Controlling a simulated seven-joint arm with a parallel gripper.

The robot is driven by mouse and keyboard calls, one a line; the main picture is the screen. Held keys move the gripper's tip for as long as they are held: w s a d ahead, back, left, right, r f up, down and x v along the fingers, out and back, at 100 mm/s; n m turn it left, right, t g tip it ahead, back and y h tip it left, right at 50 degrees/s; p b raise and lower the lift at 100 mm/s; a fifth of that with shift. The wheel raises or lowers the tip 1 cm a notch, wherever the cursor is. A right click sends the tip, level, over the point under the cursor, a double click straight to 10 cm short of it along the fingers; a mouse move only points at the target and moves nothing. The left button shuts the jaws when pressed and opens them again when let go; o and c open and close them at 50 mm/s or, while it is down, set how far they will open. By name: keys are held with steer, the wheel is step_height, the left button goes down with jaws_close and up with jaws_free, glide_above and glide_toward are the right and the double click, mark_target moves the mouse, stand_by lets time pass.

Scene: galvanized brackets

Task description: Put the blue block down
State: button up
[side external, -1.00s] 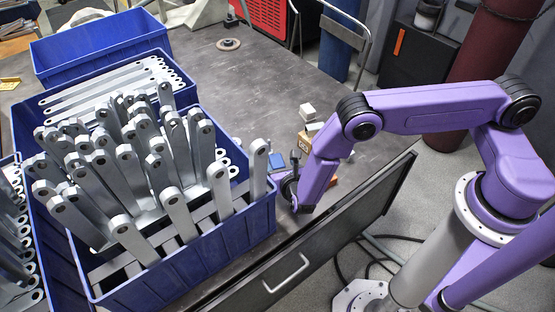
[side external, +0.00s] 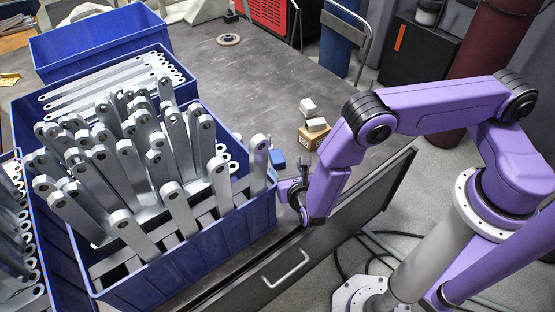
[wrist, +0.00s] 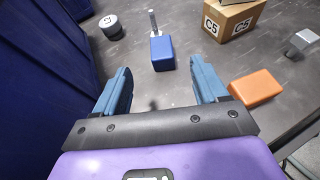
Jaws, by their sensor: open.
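The blue block (wrist: 162,53) rests on the dark grey table in the wrist view, a little ahead of my fingertips and lined up with the gap between them. My gripper (wrist: 160,72) is open, with one blue finger on each side and nothing between them. In the side view, the blue block (side external: 277,159) sits just past the corner of the bracket bin. My gripper (side external: 288,184) is low beside that bin, and its fingers are partly hidden by the bin and bracket ends.
The blue bin (side external: 235,238) full of galvanized brackets stands close to my gripper. An orange block (wrist: 256,87), a C5 carton (wrist: 232,20), a grey metal piece (wrist: 301,42), a dark cylinder (wrist: 110,27) and an upright metal part (wrist: 153,22) surround the blue block.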

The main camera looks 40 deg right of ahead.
step_height(320, 180, up, 24)
steer(key=f, duration=0.1)
steer(key=w+a+n+g+y, duration=0.1)
steer(key=w+a+n+y, duration=0.25)
steer(key=n, duration=0.45)
steer(key=w+a+f+n+g+y, duration=0.15)
steer(key=a+n, duration=0.25)
steer(key=n, duration=0.4)
steer(key=w+a+n+y, duration=0.3)
steer(key=a+n+y, duration=0.1)
steer(key=n, duration=0.4)
steer(key=r+m+g+h, duration=0.1)
steer(key=m+g+h, duration=0.6)
steer(key=m, duration=1.8)
glide_above(277, 156)
steer(key=g+y, duration=0.3)
steer(key=shift+n, duration=0.4)
steer(key=f, duration=2.2)
steer(key=shift+s+a, duration=0.1)
steer(key=shift+s, duration=0.25)
steer(key=shift+w+f, duration=0.2)
steer(key=shift+f, duration=1.35)
steer(key=shift+w+f, duration=0.15)
steer(key=shift+f, duration=1.35)
steer(key=c, duration=1.2)
